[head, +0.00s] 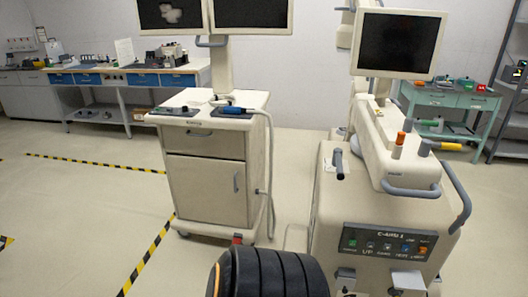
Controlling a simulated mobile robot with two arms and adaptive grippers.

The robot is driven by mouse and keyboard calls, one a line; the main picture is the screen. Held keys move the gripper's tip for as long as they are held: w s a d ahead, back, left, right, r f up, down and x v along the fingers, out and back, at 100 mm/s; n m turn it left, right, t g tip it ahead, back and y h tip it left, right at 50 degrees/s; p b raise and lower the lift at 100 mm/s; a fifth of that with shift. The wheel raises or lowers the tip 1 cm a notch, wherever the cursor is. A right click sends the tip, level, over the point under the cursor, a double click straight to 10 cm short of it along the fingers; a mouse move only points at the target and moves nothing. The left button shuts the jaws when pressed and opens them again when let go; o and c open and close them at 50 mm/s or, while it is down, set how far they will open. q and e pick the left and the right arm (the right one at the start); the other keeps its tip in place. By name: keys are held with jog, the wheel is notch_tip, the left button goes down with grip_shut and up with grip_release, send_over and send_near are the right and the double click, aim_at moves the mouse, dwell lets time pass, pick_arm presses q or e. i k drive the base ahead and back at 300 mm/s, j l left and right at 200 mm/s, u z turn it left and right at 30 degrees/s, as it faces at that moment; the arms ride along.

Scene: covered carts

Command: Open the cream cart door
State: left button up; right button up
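The cream cart (258,150) stands left of centre in the head view, with two dark monitors on a post above it. Its door (203,191) is the lower front panel and looks closed, flush with the front. Neither of my grippers is in view.
A bulky cream C-arm machine (335,215) with a control panel stands close on the right. A black ridged object (270,272) fills the bottom centre. Benches line the back wall. Floor left of the cart is clear, marked with yellow-black tape (148,255).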

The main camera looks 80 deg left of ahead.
aim_at(212, 190)
jog(key=u, duration=3.3)
jog(key=i+l+u, duration=0.3)
jog(key=i, duration=0.2)
jog(key=i+l+u, duration=0.25)
jog(key=i, duration=0.25)
jog(key=l, duration=0.05)
